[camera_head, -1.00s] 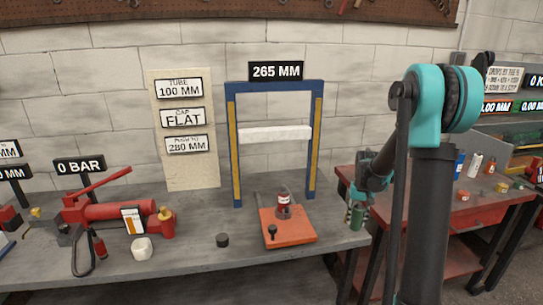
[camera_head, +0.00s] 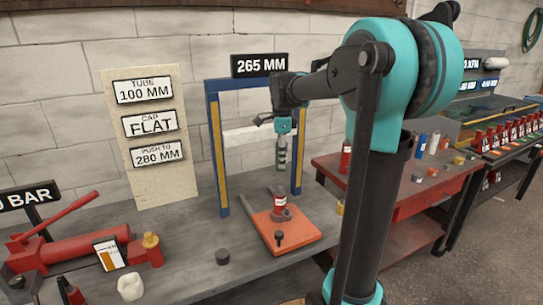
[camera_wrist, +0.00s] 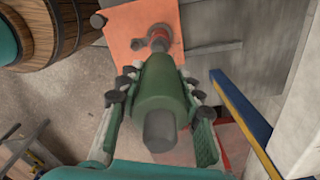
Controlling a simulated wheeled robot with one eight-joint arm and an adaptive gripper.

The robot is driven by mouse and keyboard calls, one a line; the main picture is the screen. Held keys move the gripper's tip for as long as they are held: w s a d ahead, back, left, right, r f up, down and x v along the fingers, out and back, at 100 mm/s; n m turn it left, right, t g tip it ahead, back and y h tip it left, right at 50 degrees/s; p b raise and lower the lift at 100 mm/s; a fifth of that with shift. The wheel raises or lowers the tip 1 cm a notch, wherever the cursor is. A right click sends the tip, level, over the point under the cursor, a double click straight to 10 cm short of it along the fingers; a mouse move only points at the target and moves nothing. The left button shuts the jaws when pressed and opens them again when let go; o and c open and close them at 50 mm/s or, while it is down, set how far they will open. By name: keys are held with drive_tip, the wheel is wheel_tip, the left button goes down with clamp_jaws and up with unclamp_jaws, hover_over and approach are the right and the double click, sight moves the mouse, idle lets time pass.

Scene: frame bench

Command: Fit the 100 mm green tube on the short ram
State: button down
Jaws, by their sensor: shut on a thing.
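The green tube (camera_head: 281,160) hangs upright from my gripper (camera_head: 282,148), which is shut on it. In the wrist view, the fingers of my gripper (camera_wrist: 160,92) close on both sides of the green tube (camera_wrist: 163,82). The short red ram (camera_head: 279,204) stands on an orange plate (camera_head: 296,235) under the press frame. In the head view the tube is above the ram, with a clear gap between them. The ram (camera_wrist: 159,36) shows past the tube's far end in the wrist view; exact alignment cannot be told.
The blue press frame (camera_head: 215,150) has a white crossbar (camera_head: 240,138) beside the tube. A small dark knob (camera_head: 278,237) stands on the plate's front. A dark cap (camera_head: 222,256), white lump (camera_head: 130,287) and red pump (camera_head: 75,246) are at left. Signs read TUBE 100 MM, CAP FLAT.

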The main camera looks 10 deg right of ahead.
drive_tip(key=shift+s+a+r, duration=0.1)
drive_tip(key=shift+a+r, duration=0.05)
drive_tip(key=shift+r, duration=0.1)
drive_tip(key=shift+f, duration=0.1)
hover_over(280, 187)
drive_tip(key=shift+f, duration=2.8)
drive_tip(key=shift+f, duration=1.95)
drive_tip(key=c, duration=0.9)
unclamp_jaws()
